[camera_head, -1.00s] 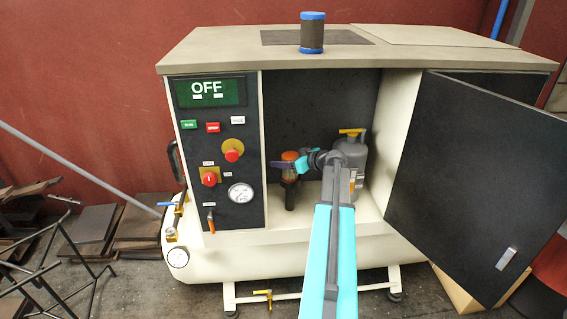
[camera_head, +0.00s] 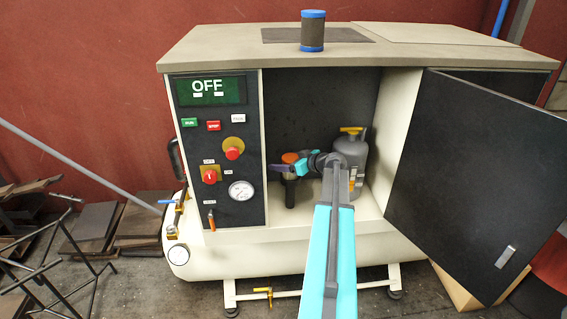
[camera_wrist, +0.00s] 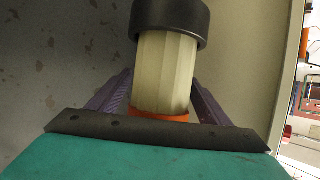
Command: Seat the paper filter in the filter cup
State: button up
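In the wrist view the paper filter (camera_wrist: 165,75) is a cream pleated cylinder with an orange end (camera_wrist: 160,115) towards me. The two purple fingers of my gripper (camera_wrist: 162,90) lie close along its sides and appear shut on it. Its far end meets a wider dark collar (camera_wrist: 170,20); I cannot tell how deep it sits. In the head view my gripper (camera_head: 284,167) is inside the open cabinet, at the orange end above the dark filter cup (camera_head: 290,192). The fingers partly hide the filter there.
A grey canister (camera_head: 353,150) with a yellow valve stands close right of my gripper. The cabinet door (camera_head: 480,190) is open to the right. The control panel (camera_head: 220,150) bounds the left. A blue-ended dark cylinder (camera_head: 312,35) stands on top.

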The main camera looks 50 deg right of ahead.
jog(key=shift+r+p, duration=0.15)
jog(key=shift+p, duration=0.15)
jog(key=b+v, duration=0.3)
jog(key=v, duration=0.9)
dwell(0.8)
